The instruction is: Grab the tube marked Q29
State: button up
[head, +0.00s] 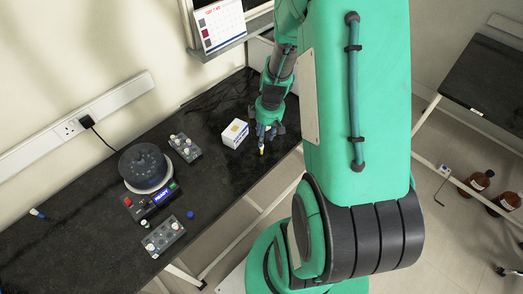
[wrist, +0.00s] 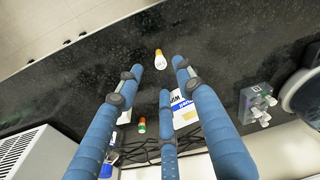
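No label reading Q29 can be read in either view, so I cannot tell which tube is Q29. A small yellow-and-white tube (wrist: 159,60) is on the dark bench, just beyond my fingertips in the wrist view. In the head view a yellow piece (head: 262,151) shows right below my gripper (head: 266,134). My gripper, also in the wrist view (wrist: 160,77), has its blue fingers spread with nothing between them. Pale-capped tubes stand in a far rack (head: 185,148) and a near rack (head: 163,237). The far rack also shows in the wrist view (wrist: 257,101).
A white box (head: 235,133) stands left of my gripper. A round dark centrifuge (head: 145,168) with a lit display sits between the racks. A small orange-and-green item (wrist: 141,125) lies near the cables. A blue cap (head: 190,214) lies by the near rack. A wall shelf is behind.

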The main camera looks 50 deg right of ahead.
aim_at(262, 148)
jog(key=shift+w+a+f, duration=0.1)
jog(key=shift+w+f, duration=0.1)
jog(key=shift+f, duration=1.4)
jog(key=shift+w+a+f+b, duration=0.15)
jog(key=shift+f+b, duration=0.35)
jog(key=shift+f, duration=0.8)
jog(key=shift+w+f+b, duration=0.1)
jog(key=shift+f+b, duration=0.4)
jog(key=shift+f, duration=0.8)
jog(key=c, duration=0.8)
